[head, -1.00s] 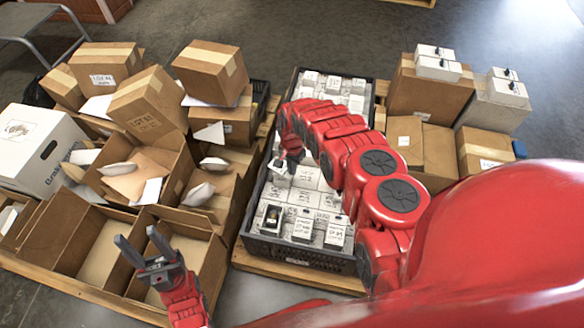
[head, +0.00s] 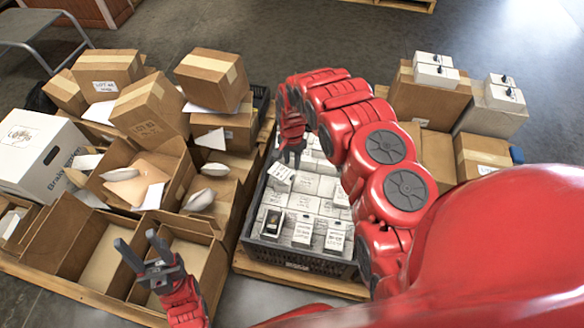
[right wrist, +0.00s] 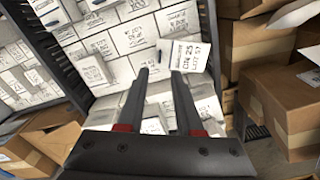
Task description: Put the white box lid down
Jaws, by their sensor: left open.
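The white box lid (head: 281,177) lies tilted on the white boxes in the black crate (head: 300,262), with handwriting on its top. In the right wrist view the lid (right wrist: 184,54) is just beyond the fingertips. My right gripper (head: 290,164) is above the lid, its two fingers apart with nothing between them. In the right wrist view the gripper (right wrist: 164,72) also shows a gap between its fingers. An open white box (head: 271,222) with a dark item inside stands at the crate's near left corner. My left gripper (head: 140,246) is open and empty over the cardboard boxes at left.
Open and closed cardboard boxes (head: 148,106) crowd the pallet at left, beside a white carton (head: 36,150). More cartons (head: 425,95) with small white boxes on top stand at right. My right arm hides part of the crate.

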